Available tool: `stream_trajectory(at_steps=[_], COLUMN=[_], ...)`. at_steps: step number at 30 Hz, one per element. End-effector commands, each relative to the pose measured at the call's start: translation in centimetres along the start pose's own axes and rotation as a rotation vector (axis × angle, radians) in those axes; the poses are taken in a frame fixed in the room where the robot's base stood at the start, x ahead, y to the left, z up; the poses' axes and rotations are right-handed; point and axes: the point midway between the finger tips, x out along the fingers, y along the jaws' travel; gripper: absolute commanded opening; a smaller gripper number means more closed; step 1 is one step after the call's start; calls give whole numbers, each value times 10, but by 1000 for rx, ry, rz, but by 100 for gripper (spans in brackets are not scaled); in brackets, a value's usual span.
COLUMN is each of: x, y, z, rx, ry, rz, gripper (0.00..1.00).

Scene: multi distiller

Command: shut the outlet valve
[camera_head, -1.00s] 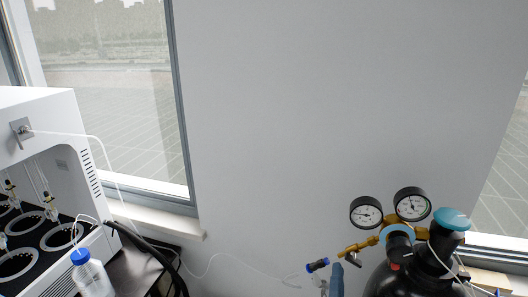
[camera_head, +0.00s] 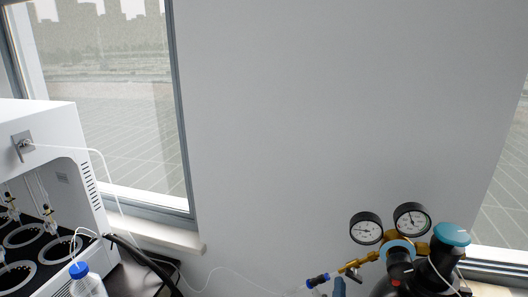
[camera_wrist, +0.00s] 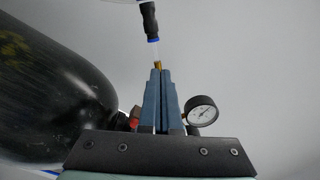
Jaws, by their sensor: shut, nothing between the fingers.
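The regulator (camera_head: 398,250) on the gas cylinder has a brass outlet arm (camera_head: 356,265) reaching left, towards a black-and-blue tube connector (camera_head: 318,280). I cannot tell for sure which part is the outlet valve. My gripper (camera_head: 339,285) shows as a blue finger at the bottom edge, just below the brass arm. In the wrist view my gripper (camera_wrist: 160,72) has its fingers together, with nothing seen between them. A small brass piece (camera_wrist: 157,64) shows just past the fingertips, with the connector (camera_wrist: 150,22) beyond. Contact cannot be told.
Two pressure gauges (camera_head: 365,229) stand above the brass arm. A teal knob (camera_head: 452,235) tops the cylinder at right. The dark cylinder (camera_wrist: 45,85) fills the wrist view's left side. A white distiller (camera_head: 40,135) and blue-capped bottle (camera_head: 86,281) are at left. The wall between is clear.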

Motion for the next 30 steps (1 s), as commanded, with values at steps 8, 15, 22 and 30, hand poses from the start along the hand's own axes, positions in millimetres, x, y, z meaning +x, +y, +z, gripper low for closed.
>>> stream_trajectory(at_steps=[8, 15, 22, 30], x=[0, 0, 0, 0], y=[0, -1, -1, -1], z=[-2, -4, -6, -8], rx=[0, 0, 0, 0], ry=[0, 0, 1, 1], rz=[1, 1, 1, 1], gripper=[0, 0, 0, 0])
